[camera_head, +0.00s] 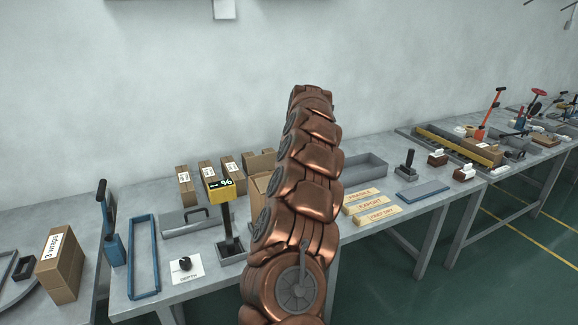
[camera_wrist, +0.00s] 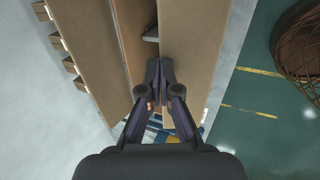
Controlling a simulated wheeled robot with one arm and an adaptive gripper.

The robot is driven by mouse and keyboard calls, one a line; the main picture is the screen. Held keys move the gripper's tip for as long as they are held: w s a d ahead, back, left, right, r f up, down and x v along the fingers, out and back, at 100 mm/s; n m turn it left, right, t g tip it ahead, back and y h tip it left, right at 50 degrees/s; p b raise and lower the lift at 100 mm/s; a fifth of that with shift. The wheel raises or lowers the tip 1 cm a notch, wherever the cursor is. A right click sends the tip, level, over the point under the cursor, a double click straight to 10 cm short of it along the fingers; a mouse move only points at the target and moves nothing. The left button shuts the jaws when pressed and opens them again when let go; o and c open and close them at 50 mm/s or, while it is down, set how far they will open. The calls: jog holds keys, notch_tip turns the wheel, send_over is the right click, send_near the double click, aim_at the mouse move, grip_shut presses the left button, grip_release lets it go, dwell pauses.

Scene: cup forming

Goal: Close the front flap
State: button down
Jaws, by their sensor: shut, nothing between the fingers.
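A brown cardboard carton (camera_head: 258,187) stands on the table, mostly hidden behind my arm in the head view. One raised flap (camera_head: 261,160) shows left of the arm. The wrist view looks down on the carton, with a wide panel on the left (camera_wrist: 88,55) and another, likely the front flap, on the right (camera_wrist: 202,50), on the green-floor side.
Small closed cartons (camera_head: 208,175) stand behind. A black post with a yellow sign (camera_head: 220,187) stands left of the carton. Labelled wooden blocks (camera_head: 370,205) and a grey tray (camera_head: 364,168) lie right of my arm. Green floor (camera_head: 385,285) lies open in front.

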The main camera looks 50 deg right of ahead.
jog(key=shift+w+f, duration=0.1)
jog(key=shift+f, duration=0.15)
jog(key=shift+w+d+f+b, duration=0.2)
jog(key=shift+w+f+b, duration=0.3)
jog(key=shift+f+b, duration=0.2)
dwell(0.3)
jog(key=shift+b, duration=0.35)
